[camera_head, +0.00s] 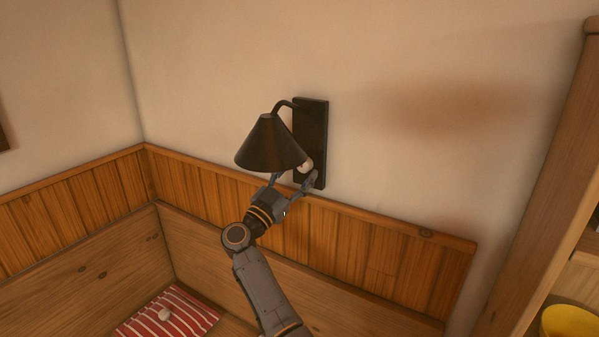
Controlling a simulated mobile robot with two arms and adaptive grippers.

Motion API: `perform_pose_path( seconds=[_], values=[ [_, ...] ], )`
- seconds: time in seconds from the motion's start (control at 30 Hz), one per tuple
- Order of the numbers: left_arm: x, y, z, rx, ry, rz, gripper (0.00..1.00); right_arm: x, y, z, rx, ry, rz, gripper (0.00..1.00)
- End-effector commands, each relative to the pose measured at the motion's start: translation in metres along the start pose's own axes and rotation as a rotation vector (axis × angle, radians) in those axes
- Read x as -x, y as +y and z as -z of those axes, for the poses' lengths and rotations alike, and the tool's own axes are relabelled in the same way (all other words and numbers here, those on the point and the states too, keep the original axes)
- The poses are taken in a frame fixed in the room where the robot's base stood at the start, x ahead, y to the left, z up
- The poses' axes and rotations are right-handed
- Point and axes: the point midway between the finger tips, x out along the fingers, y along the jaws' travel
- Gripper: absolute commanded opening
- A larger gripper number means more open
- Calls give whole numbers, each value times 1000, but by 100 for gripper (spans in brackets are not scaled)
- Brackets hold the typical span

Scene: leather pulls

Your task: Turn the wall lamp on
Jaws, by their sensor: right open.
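The wall lamp has a dark cone-shaped shade (268,146) on a curved arm, fixed to a black rectangular backplate (313,125) on the wall. A small pale round part (306,166) shows just below the right edge of the shade, in front of the backplate. My right gripper (295,176) reaches up from below and is open. One finger is under the shade and the other is in front of the lower backplate, with the pale part close between them. I cannot tell whether a finger touches it. My left gripper is not in view.
Wood panelling (375,250) with a top ledge runs along the wall below the lamp. A wooden bench holds a red-striped cushion (150,322) at lower left. A wooden shelf (545,170) stands at right, with a yellow bowl (568,322). The wall around the lamp is clear.

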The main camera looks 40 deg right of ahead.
Motion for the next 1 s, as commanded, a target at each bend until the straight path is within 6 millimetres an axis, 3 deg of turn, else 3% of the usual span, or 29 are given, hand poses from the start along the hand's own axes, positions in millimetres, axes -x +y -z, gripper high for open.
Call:
perform_pose_path(
  seconds=[0.1,0.37,0.67,1.0],
  values=[
    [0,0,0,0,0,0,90,0,0,0,-1,0,0,53],
    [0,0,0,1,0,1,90,0,0,0,-1,0,0,3],
    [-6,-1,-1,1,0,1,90,1,0,-2,-36,-3,-15,3],
    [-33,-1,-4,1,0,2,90,2,-3,-4,-238,-4,-98,3]
  ],
)
